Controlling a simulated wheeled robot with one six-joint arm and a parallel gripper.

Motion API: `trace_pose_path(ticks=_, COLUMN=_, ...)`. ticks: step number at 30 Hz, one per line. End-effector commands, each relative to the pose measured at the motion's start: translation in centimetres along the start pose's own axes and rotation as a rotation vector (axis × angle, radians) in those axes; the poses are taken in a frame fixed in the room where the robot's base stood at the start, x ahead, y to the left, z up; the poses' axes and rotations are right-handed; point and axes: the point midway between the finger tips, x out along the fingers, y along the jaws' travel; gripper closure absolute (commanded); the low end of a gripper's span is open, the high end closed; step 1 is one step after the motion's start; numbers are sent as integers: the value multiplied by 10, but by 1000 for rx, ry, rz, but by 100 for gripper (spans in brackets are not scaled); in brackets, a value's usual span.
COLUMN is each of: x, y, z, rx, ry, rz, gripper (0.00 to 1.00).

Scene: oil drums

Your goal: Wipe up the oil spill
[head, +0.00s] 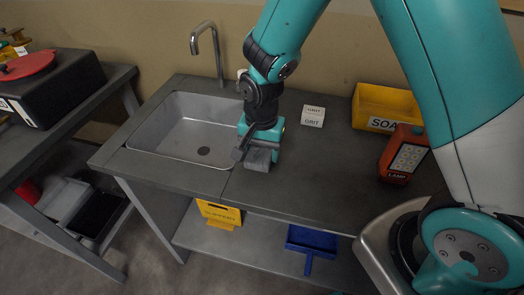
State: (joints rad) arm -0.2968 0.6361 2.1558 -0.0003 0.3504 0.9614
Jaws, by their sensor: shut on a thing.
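My gripper (256,146) is shut on a small grey block (258,160), which may be a folded cloth or a sponge. The gripper points down over the grey worktop (306,185), just right of the sink (203,151). The block is at or just above the worktop; I cannot tell if it touches. No oil spill is visible in the head view. My arm hides part of the worktop and the right side of the place.
A white GRIT box (313,117), a yellow SOAP bin (385,103) and an orange LAMP (403,153) stand on the worktop. A faucet (216,50) rises behind the sink. A yellow sign (219,214) and blue dustpan (312,240) are below.

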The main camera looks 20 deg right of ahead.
Motion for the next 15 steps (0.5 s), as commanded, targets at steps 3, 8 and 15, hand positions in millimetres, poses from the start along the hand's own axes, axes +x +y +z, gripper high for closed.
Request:
trace_pose_path(ticks=3, x=-15, y=1, z=-1, rx=2, ry=0, rz=0, gripper=63)
trace_pose_path(ticks=8, x=-30, y=2, z=-1, rx=4, ry=0, rz=0, gripper=63)
trace_pose_path(ticks=15, x=-49, y=2, z=-2, rx=6, ry=1, rz=-1, gripper=63)
